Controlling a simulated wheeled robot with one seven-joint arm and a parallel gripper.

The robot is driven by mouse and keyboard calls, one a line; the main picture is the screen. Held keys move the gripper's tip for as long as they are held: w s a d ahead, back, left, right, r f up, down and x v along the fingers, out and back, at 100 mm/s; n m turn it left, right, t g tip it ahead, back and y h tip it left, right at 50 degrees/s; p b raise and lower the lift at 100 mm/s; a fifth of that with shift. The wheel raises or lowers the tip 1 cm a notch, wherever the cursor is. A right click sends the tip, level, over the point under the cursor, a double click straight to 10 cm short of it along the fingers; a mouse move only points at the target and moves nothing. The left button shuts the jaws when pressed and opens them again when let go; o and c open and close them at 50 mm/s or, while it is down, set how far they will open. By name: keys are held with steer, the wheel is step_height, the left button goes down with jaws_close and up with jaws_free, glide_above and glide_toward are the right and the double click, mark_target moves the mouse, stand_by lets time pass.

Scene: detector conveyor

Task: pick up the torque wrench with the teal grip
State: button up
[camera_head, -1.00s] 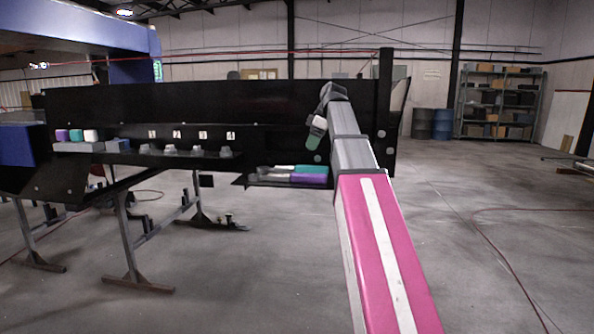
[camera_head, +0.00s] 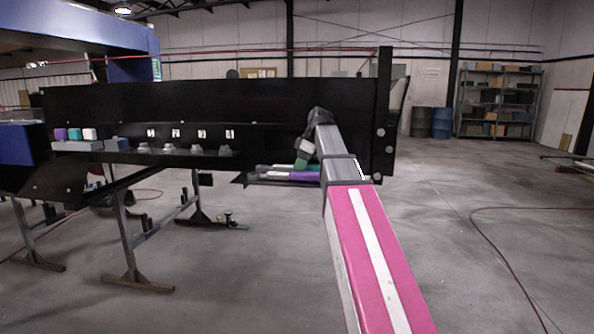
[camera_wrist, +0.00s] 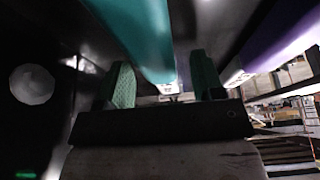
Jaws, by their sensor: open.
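The torque wrench with the teal grip (camera_wrist: 143,35) shows in the wrist view as a teal bar running down from the top toward the gap between my fingers. My gripper (camera_wrist: 163,82) is open, with one green-padded finger on each side of the grip's near end. I cannot tell how deep the grip lies between them. In the head view my gripper (camera_head: 301,163) is at the small tray on the conveyor's side and hides most of the teal grip. A purple-gripped wrench (camera_head: 304,176) lies beside it; its grip also shows at the right in the wrist view (camera_wrist: 270,42).
The small black tray (camera_head: 249,180) juts from the black conveyor side panel (camera_head: 200,100). To the left, purple, teal and white blocks (camera_head: 75,134) stand on a ledge. Shelving (camera_head: 497,100) and drums (camera_head: 441,122) are far right. The right floor is mostly clear.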

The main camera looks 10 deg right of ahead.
jaws_close()
steer(key=shift+r, duration=0.1)
